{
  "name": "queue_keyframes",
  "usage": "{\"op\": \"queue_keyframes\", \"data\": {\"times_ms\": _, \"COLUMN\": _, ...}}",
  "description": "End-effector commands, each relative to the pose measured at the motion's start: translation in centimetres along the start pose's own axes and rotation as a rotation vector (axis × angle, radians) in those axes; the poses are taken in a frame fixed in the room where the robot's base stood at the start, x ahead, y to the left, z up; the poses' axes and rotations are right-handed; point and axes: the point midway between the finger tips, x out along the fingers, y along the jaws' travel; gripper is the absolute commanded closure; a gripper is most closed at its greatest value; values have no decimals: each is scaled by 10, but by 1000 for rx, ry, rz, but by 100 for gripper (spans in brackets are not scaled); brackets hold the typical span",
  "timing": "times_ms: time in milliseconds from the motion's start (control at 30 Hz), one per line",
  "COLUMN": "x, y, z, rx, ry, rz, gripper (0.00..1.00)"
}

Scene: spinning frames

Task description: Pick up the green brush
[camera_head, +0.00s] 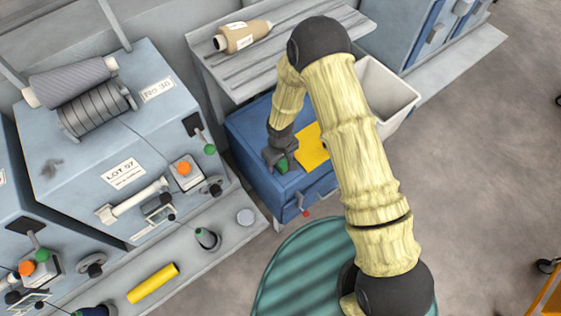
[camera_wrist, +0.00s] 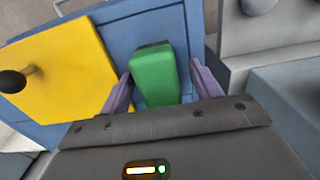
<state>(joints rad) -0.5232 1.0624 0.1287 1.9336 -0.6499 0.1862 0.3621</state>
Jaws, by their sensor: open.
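The green brush (camera_wrist: 154,76) lies on the blue cabinet top (camera_wrist: 125,32). It is a green block with a dark strip along its far end. My gripper (camera_wrist: 160,90) is open, with one purple-grey finger on each side of the brush. The fingers are around it; I cannot tell whether they touch it. In the head view my gripper (camera_head: 279,158) points down over the blue cabinet, and a small part of the green brush (camera_head: 282,166) shows beside it. The rest of the brush is hidden by the gripper there.
A yellow sheet or plate (camera_head: 313,149) lies right beside the brush; a dark knob (camera_wrist: 14,81) shows over it in the wrist view. A grey slatted bench (camera_head: 290,57), a pale bin (camera_head: 393,95) and a grey-blue machine (camera_head: 75,165) surround the cabinet.

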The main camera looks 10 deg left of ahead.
Motion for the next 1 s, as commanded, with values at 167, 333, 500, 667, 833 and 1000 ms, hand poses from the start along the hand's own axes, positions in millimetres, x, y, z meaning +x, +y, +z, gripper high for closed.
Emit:
{"op": "queue_keyframes", "data": {"times_ms": 167, "x": 0, "y": 1, "z": 0, "rx": 2, "ry": 0, "rz": 0, "gripper": 36}}
{"op": "queue_keyframes", "data": {"times_ms": 333, "x": 0, "y": 1, "z": 0, "rx": 3, "ry": 0, "rz": 0, "gripper": 48}}
{"op": "queue_keyframes", "data": {"times_ms": 500, "x": 0, "y": 1, "z": 0, "rx": 3, "ry": 0, "rz": 0, "gripper": 82}}
{"op": "queue_keyframes", "data": {"times_ms": 667, "x": 0, "y": 1, "z": 0, "rx": 1, "ry": 0, "rz": 0, "gripper": 85}}
{"op": "queue_keyframes", "data": {"times_ms": 833, "x": -3, "y": 1, "z": 0, "rx": 2, "ry": 1, "rz": 0, "gripper": 85}}
{"op": "queue_keyframes", "data": {"times_ms": 1000, "x": -20, "y": 1, "z": -1, "rx": 2, "ry": 4, "rz": 1, "gripper": 85}}
